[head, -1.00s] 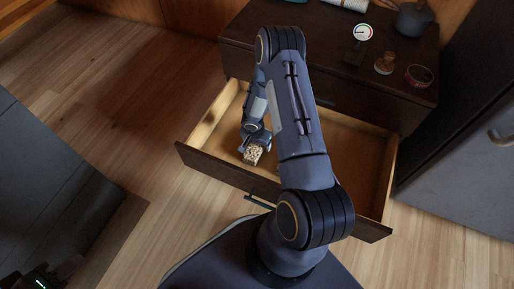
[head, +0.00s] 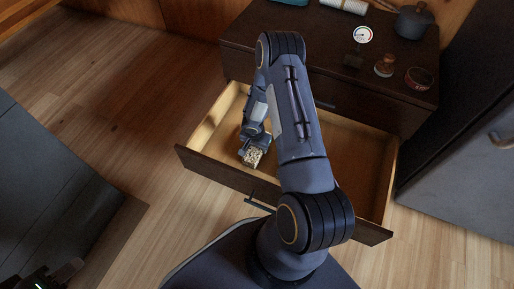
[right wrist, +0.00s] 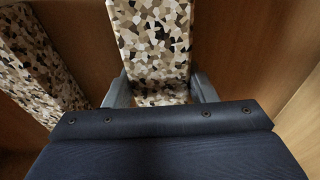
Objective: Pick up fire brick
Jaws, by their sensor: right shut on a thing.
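The fire brick (head: 253,157) is a block with a speckled cream, brown and black surface, in the open drawer (head: 360,185) near its front left. My right gripper (head: 252,147) reaches down into the drawer and is shut on it. In the right wrist view the brick (right wrist: 153,40) stands between the two grey fingers (right wrist: 160,92), its lower part partly hidden by the gripper body. Whether it touches the drawer floor cannot be told. My left gripper (head: 58,274) is at the bottom left corner, away from the drawer, partly cut off; its opening is unclear.
A second speckled piece (right wrist: 38,70) lies to the left in the right wrist view. The dark cabinet top (head: 320,50) holds a gauge (head: 362,36), a small brown jar (head: 384,66), a round bowl (head: 418,78) and a grey pot (head: 413,20). My right arm hides the drawer's middle.

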